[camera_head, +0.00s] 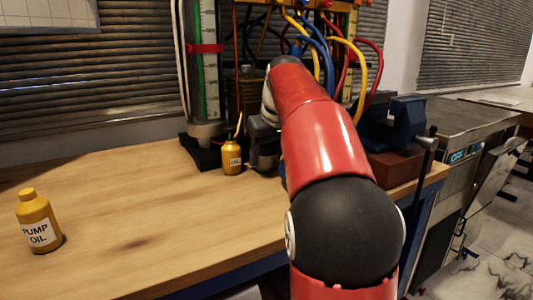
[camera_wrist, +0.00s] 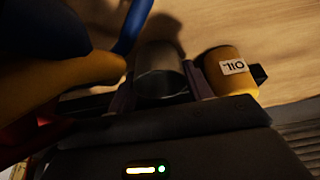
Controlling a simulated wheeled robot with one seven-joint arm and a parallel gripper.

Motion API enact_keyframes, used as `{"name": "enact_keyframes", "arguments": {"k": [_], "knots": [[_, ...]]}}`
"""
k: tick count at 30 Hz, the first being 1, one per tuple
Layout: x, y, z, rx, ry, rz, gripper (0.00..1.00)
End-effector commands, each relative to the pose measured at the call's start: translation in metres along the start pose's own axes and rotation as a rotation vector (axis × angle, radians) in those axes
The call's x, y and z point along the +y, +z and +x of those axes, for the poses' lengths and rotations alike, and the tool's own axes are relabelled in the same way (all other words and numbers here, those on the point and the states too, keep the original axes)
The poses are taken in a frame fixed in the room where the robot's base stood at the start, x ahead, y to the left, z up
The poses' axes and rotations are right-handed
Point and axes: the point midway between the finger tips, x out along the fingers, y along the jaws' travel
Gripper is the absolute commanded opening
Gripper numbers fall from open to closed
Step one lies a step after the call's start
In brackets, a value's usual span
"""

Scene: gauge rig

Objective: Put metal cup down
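The metal cup (camera_wrist: 158,72) is a plain grey cylinder in the middle of the wrist view. My gripper (camera_wrist: 160,88) has one finger on each side of it, and both fingers appear to touch its wall. The cup's rim faces the camera; its inside is dark. In the head view my gripper (camera_head: 263,140) is partly hidden behind my red arm, low over the back of the bench. The cup is hard to make out there. I cannot tell whether its base touches the bench.
A small yellow oil can (camera_head: 231,160) stands close to the left of my gripper, beside the right finger in the wrist view (camera_wrist: 231,70). Hoses (camera_head: 330,50) hang behind. A blue vise (camera_head: 402,122) is at right. A pump oil bottle (camera_head: 38,222) stands left; the bench (camera_head: 140,205) between is clear.

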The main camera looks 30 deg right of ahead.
Motion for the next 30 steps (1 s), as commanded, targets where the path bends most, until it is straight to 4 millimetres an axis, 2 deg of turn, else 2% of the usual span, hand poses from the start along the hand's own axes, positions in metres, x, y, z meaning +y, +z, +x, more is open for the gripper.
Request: {"name": "enact_keyframes", "arguments": {"k": [1, 5, 13, 16, 20, 30], "knots": [[0.000, 0.000, 0.000, 0.000, 0.000, 0.000, 0.57], [0.000, 0.000, 0.000, 0.000, 0.000, 0.000, 0.72], [0.000, -0.001, -0.002, 0.000, 0.000, 0.000, 0.72], [0.000, -0.002, -0.008, 0.001, 0.000, 0.000, 0.72], [0.001, -0.002, -0.030, 0.003, 0.002, 0.000, 0.72], [0.001, -0.003, -0.101, 0.002, 0.001, 0.000, 0.72]]}}
